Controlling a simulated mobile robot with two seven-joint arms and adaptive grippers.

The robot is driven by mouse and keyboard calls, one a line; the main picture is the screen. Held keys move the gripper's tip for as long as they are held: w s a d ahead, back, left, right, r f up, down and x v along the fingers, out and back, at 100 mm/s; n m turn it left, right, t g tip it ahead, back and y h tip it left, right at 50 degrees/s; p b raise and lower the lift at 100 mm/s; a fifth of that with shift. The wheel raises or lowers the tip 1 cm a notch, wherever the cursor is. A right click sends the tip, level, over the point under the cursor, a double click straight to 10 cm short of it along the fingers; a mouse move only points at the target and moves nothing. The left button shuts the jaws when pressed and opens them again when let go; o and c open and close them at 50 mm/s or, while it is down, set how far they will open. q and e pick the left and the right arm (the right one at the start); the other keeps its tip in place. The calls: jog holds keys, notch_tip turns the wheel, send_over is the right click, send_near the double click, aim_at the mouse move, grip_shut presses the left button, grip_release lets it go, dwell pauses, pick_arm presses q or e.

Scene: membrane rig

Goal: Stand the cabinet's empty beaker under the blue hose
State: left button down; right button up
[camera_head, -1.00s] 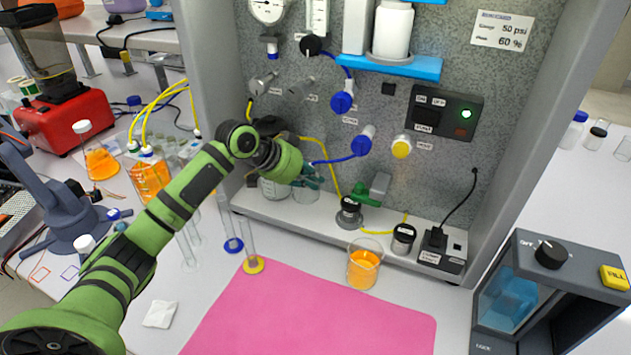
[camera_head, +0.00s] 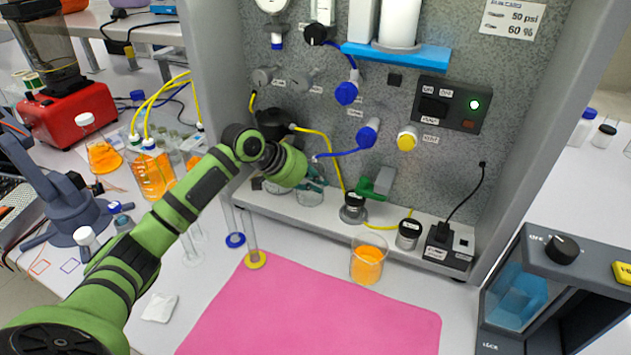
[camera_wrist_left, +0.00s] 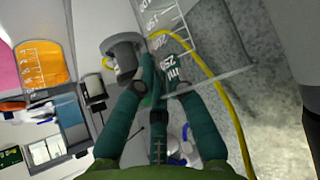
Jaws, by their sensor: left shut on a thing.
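The empty clear beaker (camera_head: 309,198) is at the cabinet's ledge, below the free end of the blue hose (camera_head: 345,153). I cannot tell whether its base touches the ledge or whether it is exactly under the hose tip. My left gripper (camera_head: 314,184) is shut on the beaker at its upper part. In the left wrist view, the gripper's dark green fingers (camera_wrist_left: 162,95) close on the clear glass with white graduation marks (camera_wrist_left: 172,72), and the beaker looks empty. My right gripper is in neither view.
A glass vessel (camera_head: 276,187) stands left of the beaker, partly behind my arm. A beaker of orange liquid (camera_head: 367,264) stands in front of the ledge. The pink mat (camera_head: 320,315) is clear.

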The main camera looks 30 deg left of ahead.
pick_arm(q)
jog(key=shift+f, duration=0.2)
jog(key=c, duration=1.2)
grip_release()
jog(key=v, duration=1.2)
jog(key=shift+s, duration=0.1)
